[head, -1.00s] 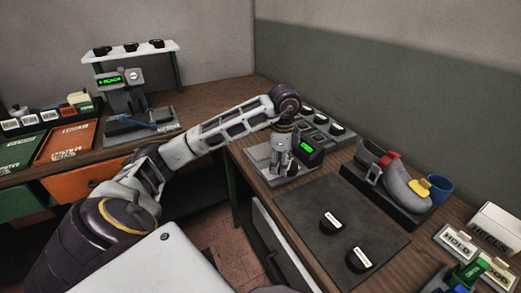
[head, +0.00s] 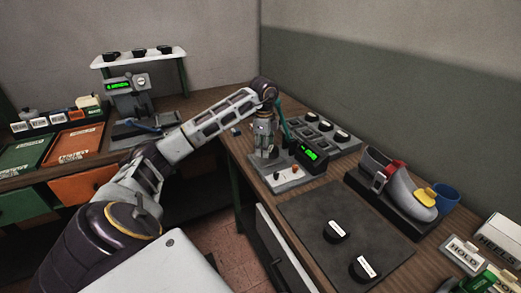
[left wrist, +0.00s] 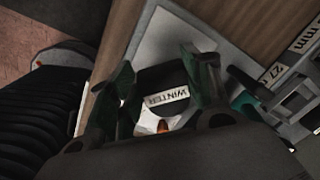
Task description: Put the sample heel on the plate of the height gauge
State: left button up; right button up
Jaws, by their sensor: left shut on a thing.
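A black heel (left wrist: 163,80) with a white label reading WINTER sits between the green fingertips of my left gripper (left wrist: 166,88) in the left wrist view. The gripper is shut on it. In the head view, my left gripper (head: 266,148) points down at the height gauge (head: 313,153), which has a lit green display. The gauge's light grey plate (head: 292,178) shows in front of the gripper. A pale surface (left wrist: 160,45) lies under the heel in the wrist view. I cannot tell whether the heel touches it. My right gripper is not in view.
A dark mat (head: 350,205) bears two labelled black heels (head: 337,231). Behind the gauge is a grey tray (head: 325,125) with more black heels. A grey shoe on a stand (head: 405,190) is at the right. Another machine (head: 130,95) stands on the left bench.

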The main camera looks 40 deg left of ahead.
pick_arm(q)
jog(key=a, duration=0.1)
jog(key=w+a, duration=0.1)
jog(key=shift+a, duration=0.55)
jog(key=shift+f, duration=1.75)
jog(key=shift+f, duration=0.1)
jog(key=o, duration=1)
